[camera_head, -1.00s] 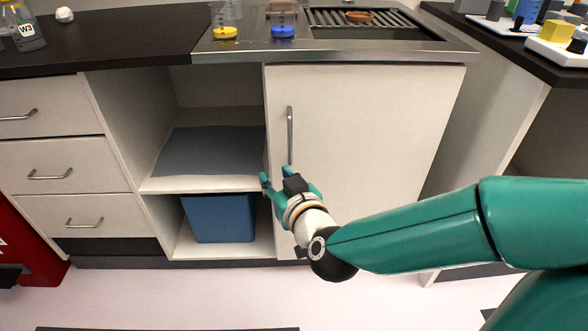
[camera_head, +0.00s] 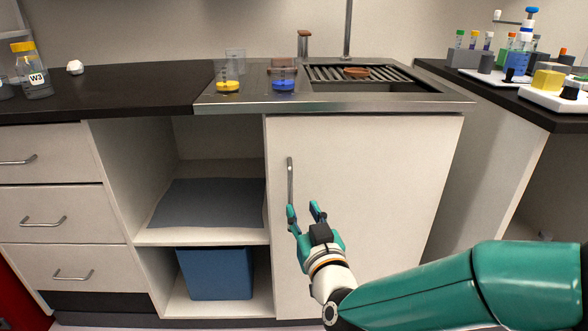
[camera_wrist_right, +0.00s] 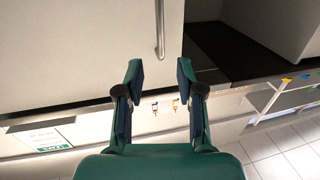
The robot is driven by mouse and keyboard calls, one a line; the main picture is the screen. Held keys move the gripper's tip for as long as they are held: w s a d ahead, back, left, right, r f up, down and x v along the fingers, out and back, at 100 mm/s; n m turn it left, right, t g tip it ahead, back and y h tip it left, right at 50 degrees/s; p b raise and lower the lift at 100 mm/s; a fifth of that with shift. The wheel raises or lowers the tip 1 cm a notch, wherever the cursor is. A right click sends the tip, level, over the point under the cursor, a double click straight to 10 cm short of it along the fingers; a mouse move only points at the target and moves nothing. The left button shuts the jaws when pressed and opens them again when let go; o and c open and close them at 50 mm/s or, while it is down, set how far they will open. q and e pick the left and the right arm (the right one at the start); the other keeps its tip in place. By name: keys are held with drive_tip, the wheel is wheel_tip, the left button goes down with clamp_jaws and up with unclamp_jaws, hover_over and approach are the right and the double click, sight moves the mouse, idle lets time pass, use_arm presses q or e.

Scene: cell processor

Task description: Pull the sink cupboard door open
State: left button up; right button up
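The sink cupboard door (camera_head: 375,200) is a white panel under the sink and looks shut. Its vertical metal handle (camera_head: 290,182) is near the door's left edge. My right gripper (camera_head: 304,212) is in front of the door by the handle's lower end, with fingers spread and nothing between them. In the right wrist view, the handle (camera_wrist_right: 160,30) lies ahead of the open fingertips (camera_wrist_right: 158,70), apart from them in the picture. Whether a finger touches the handle cannot be told from the head view. My left gripper is not in view.
Left of the door is an open cubby with a shelf (camera_head: 200,236) and a blue bin (camera_head: 217,275). Drawers (camera_head: 55,210) stand further left. A side counter (camera_head: 500,95) with racks stands at right.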

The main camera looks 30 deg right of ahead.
sight(291, 185)
drive_tip(key=p+x, duration=0.3)
drive_tip(key=x, duration=0.7)
drive_tip(key=shift+w+f+p, duration=0.1)
drive_tip(key=shift+p, duration=0.25)
drive_tip(key=shift+w+d, duration=0.25)
drive_tip(key=shift+w, duration=0.2)
clamp_jaws()
